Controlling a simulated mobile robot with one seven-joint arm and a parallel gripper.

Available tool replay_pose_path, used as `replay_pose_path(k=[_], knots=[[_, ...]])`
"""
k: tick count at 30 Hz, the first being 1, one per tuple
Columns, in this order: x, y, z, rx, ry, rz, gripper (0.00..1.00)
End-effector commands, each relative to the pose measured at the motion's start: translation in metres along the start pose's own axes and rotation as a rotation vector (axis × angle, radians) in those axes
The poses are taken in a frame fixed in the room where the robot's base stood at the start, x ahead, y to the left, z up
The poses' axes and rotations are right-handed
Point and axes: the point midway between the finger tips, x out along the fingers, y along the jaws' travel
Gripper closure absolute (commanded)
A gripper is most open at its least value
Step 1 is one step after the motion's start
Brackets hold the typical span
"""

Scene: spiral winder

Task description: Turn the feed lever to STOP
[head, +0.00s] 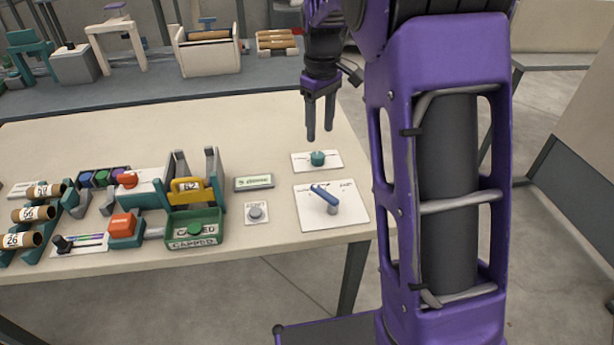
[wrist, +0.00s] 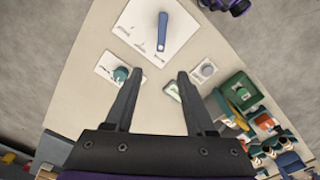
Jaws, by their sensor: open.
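A blue lever (head: 324,196), which looks like the feed lever, sits on a white plate (head: 350,218) near the table's right front corner. It points up and left in the head view. The plate's markings are too small to read. In the wrist view the blue lever (wrist: 162,32) is beyond my fingertips, near the top. My gripper (head: 319,127) is open, empty and pointing down, above the table's right part and behind the lever. Its two fingers (wrist: 158,76) are apart in the wrist view, with nothing between them.
A teal knob (head: 317,158) on a small white plate stands between gripper and lever. A grey button (head: 256,213) and a small display (head: 254,182) lie to the left. A green box (head: 194,228) and a yellow block (head: 186,190) stand farther left. The table's back is clear.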

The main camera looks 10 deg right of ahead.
Motion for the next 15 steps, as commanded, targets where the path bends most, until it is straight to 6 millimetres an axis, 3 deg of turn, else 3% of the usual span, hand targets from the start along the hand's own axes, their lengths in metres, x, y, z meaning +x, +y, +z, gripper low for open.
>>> replay_pose_path(k=[7,15], knots=[[0.025,-0.002,0.002,-0.009,-0.011,-0.010,0.45],[0.084,-0.003,0.002,-0.007,-0.011,-0.010,0.45]])
